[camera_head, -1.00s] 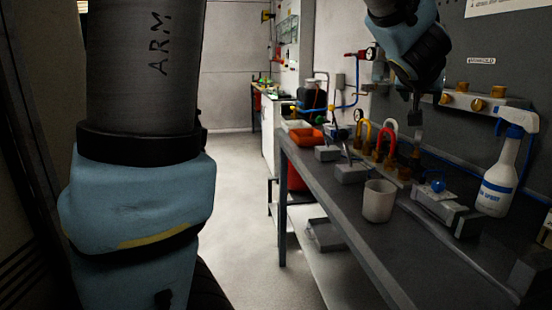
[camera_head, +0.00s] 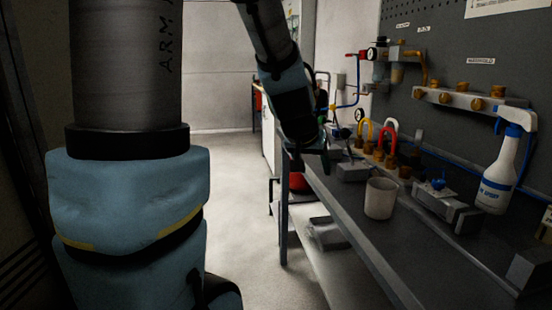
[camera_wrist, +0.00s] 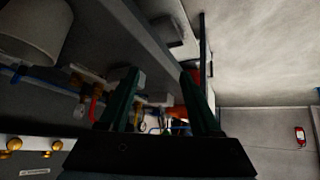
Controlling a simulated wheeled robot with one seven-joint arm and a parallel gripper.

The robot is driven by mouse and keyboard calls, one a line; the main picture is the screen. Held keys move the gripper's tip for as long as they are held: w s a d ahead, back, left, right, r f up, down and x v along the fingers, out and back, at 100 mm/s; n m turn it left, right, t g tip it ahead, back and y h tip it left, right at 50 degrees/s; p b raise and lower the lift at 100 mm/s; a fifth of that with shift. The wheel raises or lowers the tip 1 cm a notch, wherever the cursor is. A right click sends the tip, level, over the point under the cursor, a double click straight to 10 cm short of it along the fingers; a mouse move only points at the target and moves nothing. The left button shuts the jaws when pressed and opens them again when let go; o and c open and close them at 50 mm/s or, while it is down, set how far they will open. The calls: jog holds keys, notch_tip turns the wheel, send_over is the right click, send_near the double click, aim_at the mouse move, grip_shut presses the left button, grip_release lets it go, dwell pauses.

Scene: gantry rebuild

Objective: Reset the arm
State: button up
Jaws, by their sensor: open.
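My gripper (camera_head: 324,158) hangs at the left edge of the workbench in the head view, on a forearm that comes down from the top. In the wrist view my gripper (camera_wrist: 159,74) shows two dark green fingers spread apart with nothing held between them. The fingertips are small and dark in the head view, and part of the bench's far end is hidden behind the arm. The wrist view is turned over, with the bench (camera_wrist: 150,45) across the top.
The bench (camera_head: 335,205) holds a pale cup (camera_head: 381,198), a grey block with a blue valve (camera_head: 438,184), a spray bottle (camera_head: 498,175) and red and yellow looped hoses (camera_head: 386,138). A pegboard wall (camera_head: 440,60) stands behind. The floor (camera_head: 240,200) left of the bench is clear.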

jog(key=s+a+f+n+g+y, duration=0.2)
jog(key=s+a+f, duration=0.25)
jog(key=a, duration=0.35)
jog(key=s+a+f+n+g+y, duration=0.1)
jog(key=s+a+f+g, duration=0.1)
jog(key=s+a+f, duration=0.45)
notch_tip(320, 180, down, 8)
jog(key=a+g+b, duration=0.1)
jog(key=b, duration=0.9)
notch_tip(320, 180, up, 14)
jog(key=p, duration=1.4)
jog(key=shift+s, duration=0.2)
